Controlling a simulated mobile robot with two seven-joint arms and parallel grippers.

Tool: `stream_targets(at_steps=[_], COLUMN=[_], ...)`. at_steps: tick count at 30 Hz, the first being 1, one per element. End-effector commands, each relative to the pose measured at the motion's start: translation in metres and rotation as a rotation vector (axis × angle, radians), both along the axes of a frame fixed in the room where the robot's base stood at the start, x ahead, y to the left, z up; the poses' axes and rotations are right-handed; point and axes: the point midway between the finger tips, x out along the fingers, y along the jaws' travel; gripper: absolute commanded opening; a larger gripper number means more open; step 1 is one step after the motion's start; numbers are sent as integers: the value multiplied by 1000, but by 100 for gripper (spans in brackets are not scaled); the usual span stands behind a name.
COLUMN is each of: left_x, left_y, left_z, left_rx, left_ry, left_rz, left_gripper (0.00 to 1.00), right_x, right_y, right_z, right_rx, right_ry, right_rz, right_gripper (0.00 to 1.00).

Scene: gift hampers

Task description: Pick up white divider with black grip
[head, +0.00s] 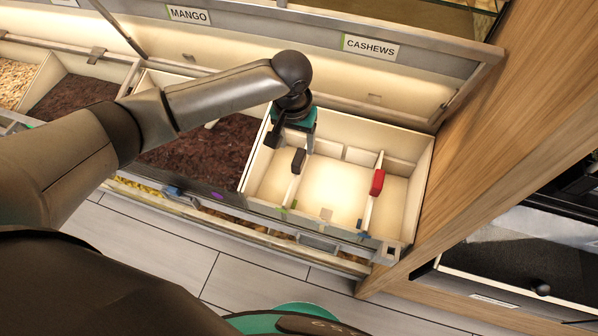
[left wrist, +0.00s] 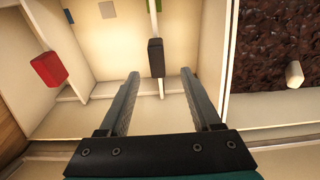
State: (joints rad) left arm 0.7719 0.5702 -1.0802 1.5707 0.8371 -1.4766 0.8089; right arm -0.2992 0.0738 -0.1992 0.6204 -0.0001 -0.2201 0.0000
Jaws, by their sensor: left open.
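A thin white divider (head: 291,190) with a black grip (head: 298,160) stands in the empty cream-coloured drawer bin (head: 419,190) under the CASHEWS label. My left gripper (head: 292,145) is over the back part of this bin, close to the black grip. It is open, with nothing held. In the left wrist view, the black grip (left wrist: 155,57) lies ahead of the gap between my two left fingers (left wrist: 160,74), roughly in line with it. Part of the divider (left wrist: 153,20) shows beyond the grip. My right gripper is not in view.
A second white divider with a red grip (head: 377,182) stands to the right in the same bin. A bin of dark brown pieces (head: 200,150) adjoins on the left. A wooden side panel (head: 480,150) rises close on the right.

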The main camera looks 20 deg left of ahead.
Motion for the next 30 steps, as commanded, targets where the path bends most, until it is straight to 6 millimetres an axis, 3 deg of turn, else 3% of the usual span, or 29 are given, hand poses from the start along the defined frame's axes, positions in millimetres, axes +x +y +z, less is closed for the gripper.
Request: stream_targets(at_steps=[3,11,21,30], left_x=[3,5,8,9], left_y=[-1,-1,-5,-5], left_z=[-26,-45,-91,-94], left_rx=[0,0,0,-1], left_ry=[0,-2,-1,-3], left_rz=[0,-2,-2,-2], left_gripper=[65,65,65,65], right_x=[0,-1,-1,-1], right_y=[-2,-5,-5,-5], right_z=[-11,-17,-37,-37], right_rx=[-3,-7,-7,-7], right_ry=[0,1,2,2], right_rz=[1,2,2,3], right_gripper=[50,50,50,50])
